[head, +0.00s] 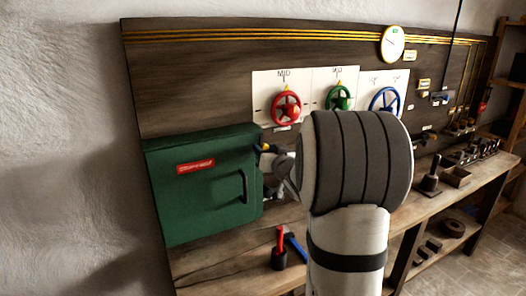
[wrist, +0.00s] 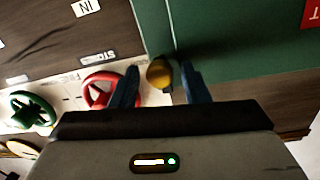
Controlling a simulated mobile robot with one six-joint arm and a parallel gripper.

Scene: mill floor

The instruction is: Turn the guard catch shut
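The guard is a closed green box (head: 203,184) with a red label and a dark handle, on the left of the panel in the head view. It also fills the top right of the wrist view (wrist: 235,35). A round brass-yellow knob, which looks like the guard catch (wrist: 159,73), sits by the guard's edge. My gripper (wrist: 160,86) is open, its two dark blue fingers on either side of the knob with visible gaps. In the head view my arm hides most of the gripper and the catch area. Which way the catch is turned I cannot tell.
Red (head: 286,108), green (head: 338,98) and blue (head: 384,100) handwheels stand on white plates right of the guard. A dark holder with a red-handled tool (head: 279,250) stands on the bench below. More tools and blocks lie along the bench to the right.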

